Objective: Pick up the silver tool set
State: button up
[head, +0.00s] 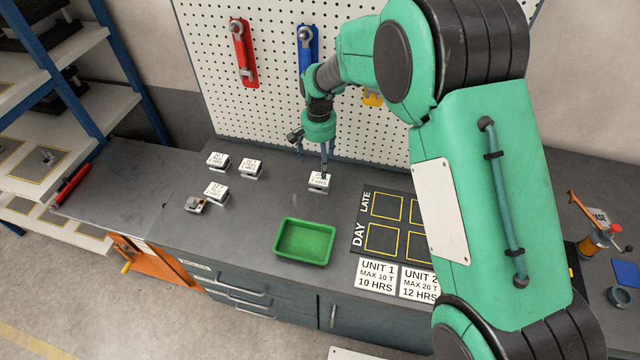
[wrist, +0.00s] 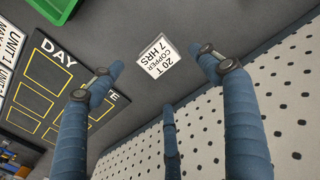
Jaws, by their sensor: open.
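My gripper (head: 313,160) is open and points down over the back of the grey workbench. A small block with a white label (head: 318,181) stands beneath it. In the wrist view, this label (wrist: 157,57) reads "20 T COPPER 7 HRS" and lies between the spread blue fingers, beyond their tips. Nothing is held. A small silver-grey object (head: 195,205) with a yellowish part sits at the left of the bench. It is too small to tell whether it is the silver tool set, and nothing else in view is clearly that set.
Several white-labelled blocks (head: 249,168) stand on the left of the bench. A green tray (head: 304,241) is at the front middle, beside a black DAY/LATE board (head: 371,223). The pegboard (head: 275,110) with red (head: 242,55) and blue (head: 306,52) holders rises close behind my gripper.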

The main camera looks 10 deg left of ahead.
aim_at(320, 178)
jog(key=shift+f+b, duration=0.35)
jog(key=shift+f, duration=2.45)
jog(key=shift+d+f+b, duration=0.15)
jog(key=shift+f+b, duration=0.5)
jog(key=shift+f, duration=1.95)
jog(key=shift+c, duration=0.3)
jog(key=c, duration=1.7)
